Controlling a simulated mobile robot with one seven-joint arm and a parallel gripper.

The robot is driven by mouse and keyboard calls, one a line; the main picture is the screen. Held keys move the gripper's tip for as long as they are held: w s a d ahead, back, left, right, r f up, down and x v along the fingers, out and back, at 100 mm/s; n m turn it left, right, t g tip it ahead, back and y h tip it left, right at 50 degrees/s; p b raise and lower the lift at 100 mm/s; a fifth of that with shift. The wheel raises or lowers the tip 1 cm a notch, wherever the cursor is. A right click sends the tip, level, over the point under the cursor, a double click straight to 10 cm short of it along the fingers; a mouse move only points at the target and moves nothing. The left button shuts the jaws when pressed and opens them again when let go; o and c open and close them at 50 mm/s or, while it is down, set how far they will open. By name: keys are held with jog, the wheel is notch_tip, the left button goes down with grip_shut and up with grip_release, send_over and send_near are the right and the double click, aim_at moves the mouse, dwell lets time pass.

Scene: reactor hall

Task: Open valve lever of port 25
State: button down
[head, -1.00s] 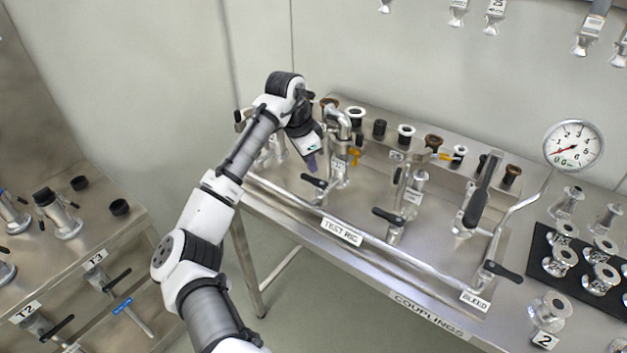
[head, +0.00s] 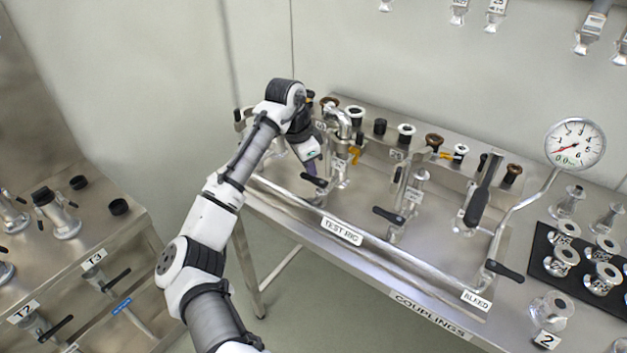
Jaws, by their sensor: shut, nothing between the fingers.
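The test rig (head: 341,231) on the steel bench carries several valves with black levers.
A pressure gauge (head: 575,144) stands at the right with its needle low. Capped ports line the raised rear ledge. A bleed lever (head: 504,270) is at the front right. A black mat (head: 540,247) holds several metal couplings. Another steel bench (head: 140,230) stands left.

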jog(key=shift+s+a, duration=0.35)
jog(key=shift+a, duration=0.2)
jog(key=shift+s+a, duration=0.1)
jog(key=shift+s, duration=0.05)
jog(key=shift+s+a, duration=0.35)
jog(key=shift+s, duration=0.15)
jog(key=shift+s+a, duration=0.35)
jog(key=shift+s, duration=0.2)
jog(key=shift+s+p, duration=0.1)
jog(key=shift+p, duration=0.2)
jog(key=shift+s+a, duration=0.1)
jog(key=shift+s, duration=0.55)
